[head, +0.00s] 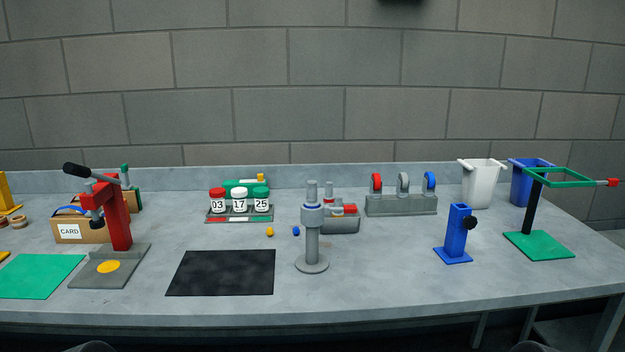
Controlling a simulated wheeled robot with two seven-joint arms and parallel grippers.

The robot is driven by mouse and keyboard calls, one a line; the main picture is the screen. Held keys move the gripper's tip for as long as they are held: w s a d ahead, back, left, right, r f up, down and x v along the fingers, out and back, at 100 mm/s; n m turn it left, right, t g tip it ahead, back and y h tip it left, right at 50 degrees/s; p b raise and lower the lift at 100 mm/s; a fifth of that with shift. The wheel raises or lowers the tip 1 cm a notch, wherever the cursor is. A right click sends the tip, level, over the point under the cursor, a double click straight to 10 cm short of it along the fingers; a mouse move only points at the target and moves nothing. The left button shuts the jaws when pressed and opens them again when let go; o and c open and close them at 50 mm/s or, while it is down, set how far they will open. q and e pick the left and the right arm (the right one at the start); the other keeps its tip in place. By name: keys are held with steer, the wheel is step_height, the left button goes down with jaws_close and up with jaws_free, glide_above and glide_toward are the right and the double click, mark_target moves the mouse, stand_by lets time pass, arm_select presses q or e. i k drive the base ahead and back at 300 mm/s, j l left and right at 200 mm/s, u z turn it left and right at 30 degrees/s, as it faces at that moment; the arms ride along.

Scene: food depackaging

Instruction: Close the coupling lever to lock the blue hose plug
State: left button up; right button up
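A grey block (385,206) at the back, right of centre, carries a red, a grey and a blue ring-shaped piece in a row. The blue piece (429,181) stands upright at its right end; I cannot tell if it is the hose plug. A grey post with a collar (312,238) stands upright on a round base near the middle. It partly hides a small grey unit (342,226) with red parts on top. I cannot tell which part is the coupling lever or how it is set. Neither gripper is in view.
A red press (117,215), green mat (40,278) and black mat (220,273) are at left. Jars (239,200) stand behind. A blue stand (458,235), white bin (480,186), blue bin (527,183) and green-framed stand (540,244) are at right. The front centre-right table is clear.

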mark_target(346, 208)
steer(key=l+u, duration=0.3)
steer(key=l, duration=0.65)
steer(key=l+u, duration=0.3)
steer(key=l, duration=0.65)
steer(key=k+z, duration=0.1)
steer(key=z, duration=0.15)
steer(key=i+l+z, duration=0.1)
